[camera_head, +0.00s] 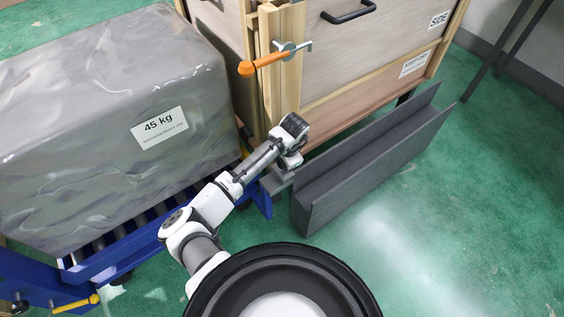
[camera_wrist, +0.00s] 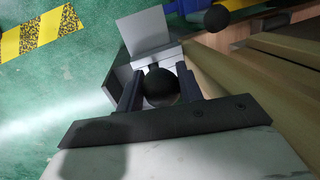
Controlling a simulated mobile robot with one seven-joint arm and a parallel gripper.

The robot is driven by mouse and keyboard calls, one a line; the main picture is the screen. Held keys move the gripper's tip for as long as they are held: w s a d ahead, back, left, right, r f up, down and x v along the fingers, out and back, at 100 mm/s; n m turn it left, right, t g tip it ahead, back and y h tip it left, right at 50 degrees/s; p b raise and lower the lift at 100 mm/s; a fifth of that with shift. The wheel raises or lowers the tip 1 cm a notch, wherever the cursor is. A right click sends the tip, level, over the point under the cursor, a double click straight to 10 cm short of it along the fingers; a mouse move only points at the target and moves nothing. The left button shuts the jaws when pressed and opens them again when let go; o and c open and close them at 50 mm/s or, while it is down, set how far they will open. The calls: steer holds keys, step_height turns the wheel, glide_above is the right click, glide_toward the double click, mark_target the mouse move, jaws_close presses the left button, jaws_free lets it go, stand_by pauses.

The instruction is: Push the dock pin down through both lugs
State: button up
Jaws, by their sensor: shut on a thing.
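My gripper (camera_head: 290,160) is at the gap between the blue cart and the wooden crate, low by the crate's corner. In the wrist view its two dark fingers (camera_wrist: 160,80) are shut on a round black knob (camera_wrist: 160,91), which appears to be the top of the dock pin. The pin's shaft is hidden beneath the knob. A grey metal bracket (camera_head: 276,181), likely one of the lugs, sticks out beside the gripper. Grey plates (camera_wrist: 146,30) show just beyond the knob in the wrist view. I cannot tell how deep the pin sits or whether both lugs line up.
A grey-wrapped load marked 45 kg (camera_head: 100,110) rests on the blue roller cart (camera_head: 130,240). The wooden crate (camera_head: 375,50) carries an orange-handled clamp (camera_head: 262,63). A dark grey channel (camera_head: 370,160) stands on the floor at right. A second black ball (camera_wrist: 218,18) shows near blue parts.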

steer(key=shift+f+b, duration=0.55)
steer(key=shift+f, duration=0.55)
steer(key=o, duration=1.1)
step_height(320, 180, up, 14)
steer(key=s+d, duration=0.1)
steer(key=d, duration=0.1)
steer(key=shift+s+p, duration=0.4)
steer(key=shift+f, duration=0.15)
